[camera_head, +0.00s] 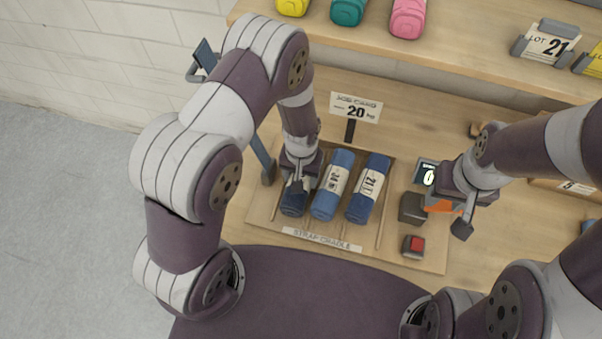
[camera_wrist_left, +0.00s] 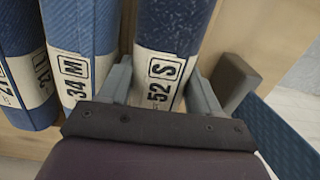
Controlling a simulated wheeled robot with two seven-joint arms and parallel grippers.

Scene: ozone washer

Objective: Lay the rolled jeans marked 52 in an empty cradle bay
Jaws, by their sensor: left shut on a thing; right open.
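The rolled jeans marked 52 (camera_wrist_left: 166,75) are dark blue with a white band reading 52 S. In the head view the roll (camera_head: 292,204) is at the leftmost bay of the strap cradle (camera_head: 372,232), mostly under my left gripper (camera_head: 296,186). My left gripper (camera_wrist_left: 155,92) is shut on it, one finger on each side of the band. Whether the roll rests fully on the cradle, I cannot tell. Rolls marked 34 (camera_head: 331,185) and 21 (camera_head: 369,188) fill the bays to its right. My right gripper (camera_head: 457,213) is open, right of the cradle.
A dark block (camera_head: 412,208) with an orange part, a display (camera_head: 426,174) and a red button (camera_head: 415,244) stand right of the cradle. A sign reading 20 kg (camera_head: 355,108) stands behind it. A shelf (camera_head: 460,55) at the back holds colored rolls and a LOT 21 card (camera_head: 546,44).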

